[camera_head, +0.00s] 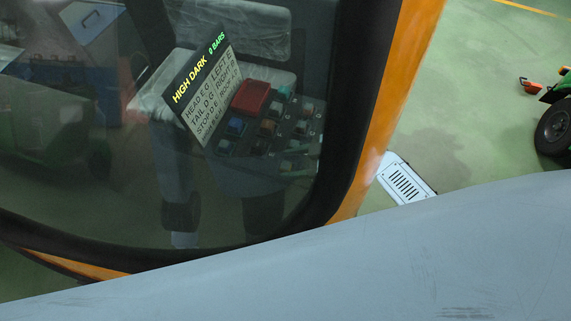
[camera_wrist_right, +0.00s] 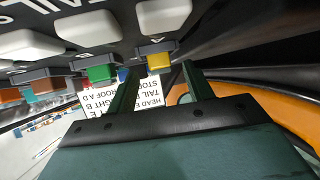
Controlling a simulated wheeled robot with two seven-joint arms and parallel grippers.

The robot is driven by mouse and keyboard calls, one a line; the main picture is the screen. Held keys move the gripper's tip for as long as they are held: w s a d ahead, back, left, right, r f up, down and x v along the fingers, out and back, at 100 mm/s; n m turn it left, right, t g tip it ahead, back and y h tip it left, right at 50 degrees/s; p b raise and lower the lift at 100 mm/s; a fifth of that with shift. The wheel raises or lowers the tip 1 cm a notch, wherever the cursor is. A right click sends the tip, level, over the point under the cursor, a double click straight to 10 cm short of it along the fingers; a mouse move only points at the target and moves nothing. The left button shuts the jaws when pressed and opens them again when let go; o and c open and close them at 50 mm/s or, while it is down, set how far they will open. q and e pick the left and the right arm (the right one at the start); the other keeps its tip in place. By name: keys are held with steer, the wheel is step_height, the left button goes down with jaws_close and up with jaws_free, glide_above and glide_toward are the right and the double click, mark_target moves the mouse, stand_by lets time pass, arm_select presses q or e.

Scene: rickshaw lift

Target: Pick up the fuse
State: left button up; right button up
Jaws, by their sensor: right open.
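In the right wrist view a yellow fuse (camera_wrist_right: 157,48) sits in a dark panel, with a green fuse (camera_wrist_right: 100,72) to its left and red ones (camera_wrist_right: 52,83) farther left. My right gripper (camera_wrist_right: 161,71) is open, its two dark green fingers pointing at the yellow fuse. That fuse shows in the gap just beyond the fingertips; I cannot tell whether they touch it. In the head view the fuse panel (camera_head: 270,128) with small coloured blocks is seen through the cab's glass. I cannot make out a gripper there. My left gripper is not in view.
A text card (camera_wrist_right: 125,100) hangs close behind the right fingers. The orange cab frame (camera_head: 385,105) and its dark glass edge (camera_head: 340,170) stand around the panel. A large grey surface fills the head view's bottom.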

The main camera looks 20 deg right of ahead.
steer(key=shift+w+a+f, duration=0.15)
steer(key=shift+a+f, duration=0.05)
steer(key=shift+a, duration=0.15)
steer(key=shift+c, duration=0.2)
steer(key=c, duration=1.1)
steer(key=shift+o, duration=0.2)
